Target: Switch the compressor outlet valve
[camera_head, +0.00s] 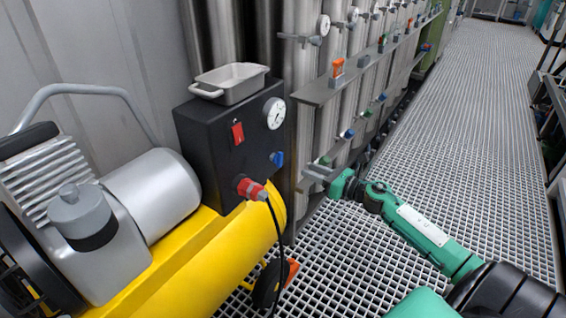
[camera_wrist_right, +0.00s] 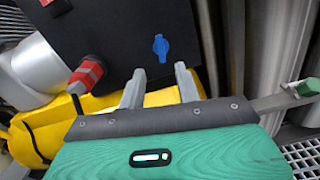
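The compressor is yellow with a black control box (camera_head: 200,135) on top. A small blue valve handle (camera_head: 277,158) sits low on the box's front face, right of a red connector (camera_head: 251,189). In the right wrist view the blue handle (camera_wrist_right: 160,47) stands upright, just beyond my fingertips. My right gripper (camera_head: 314,178) is to the right of the box, pointing toward it. In the right wrist view its two grey fingers (camera_wrist_right: 160,84) are apart with nothing between them. The handle is not touched. My left gripper is not in view.
A red switch (camera_head: 238,132) and a round gauge (camera_head: 274,113) are on the box, with a grey tray (camera_head: 231,83) on top. A black cable hangs from the connector. Steel vessels with a rail (camera_head: 345,75) stand behind my right gripper. The grated floor (camera_head: 470,130) at right is clear.

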